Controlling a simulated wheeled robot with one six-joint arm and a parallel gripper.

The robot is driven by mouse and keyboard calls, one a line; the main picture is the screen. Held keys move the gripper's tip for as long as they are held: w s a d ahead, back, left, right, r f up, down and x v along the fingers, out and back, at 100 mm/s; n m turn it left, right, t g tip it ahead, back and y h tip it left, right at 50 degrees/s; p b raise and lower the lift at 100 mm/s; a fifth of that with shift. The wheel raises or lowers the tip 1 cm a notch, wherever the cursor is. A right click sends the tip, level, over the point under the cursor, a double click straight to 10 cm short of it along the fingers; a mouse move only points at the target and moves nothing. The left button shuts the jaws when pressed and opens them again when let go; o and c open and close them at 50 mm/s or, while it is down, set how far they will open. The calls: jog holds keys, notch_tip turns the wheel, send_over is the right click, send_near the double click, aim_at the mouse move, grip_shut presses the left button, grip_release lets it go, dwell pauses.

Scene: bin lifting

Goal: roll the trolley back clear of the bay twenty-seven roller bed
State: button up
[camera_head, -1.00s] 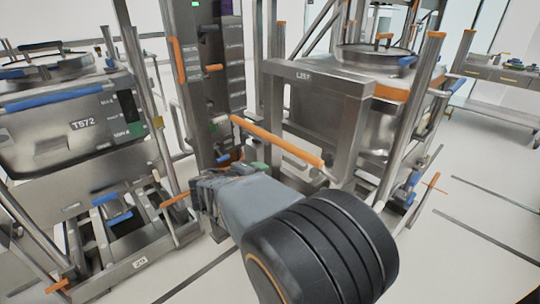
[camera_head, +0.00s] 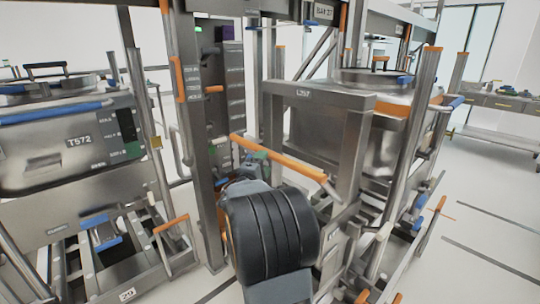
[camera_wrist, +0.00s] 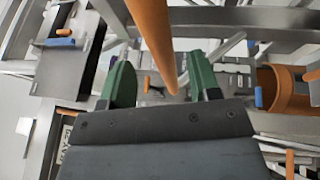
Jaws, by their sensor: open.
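The trolley frame marked L257 (camera_head: 318,97) stands at centre right, with a steel bin (camera_head: 372,140) on it. Its orange push bar (camera_head: 290,160) slopes down to the right in the head view. My gripper (camera_wrist: 165,92) is open, with its green fingers apart. In the wrist view an orange bar (camera_wrist: 152,40) runs into the space between the fingers. Contact cannot be told. In the head view my gripper is mostly hidden behind my dark wrist, near the bar's left end. The sign for bay 27 (camera_head: 325,12) hangs above; its roller bed cannot be made out clearly.
A steel bin marked T572 (camera_head: 75,150) stands on a low framed bed (camera_head: 127,294) at left. A steel post with orange handles (camera_head: 190,120) stands between the two bins. Open floor (camera_head: 485,215) lies at right, with a bench (camera_head: 495,115) behind.

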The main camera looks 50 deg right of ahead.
jog(key=shift+x, duration=2.9)
grip_shut()
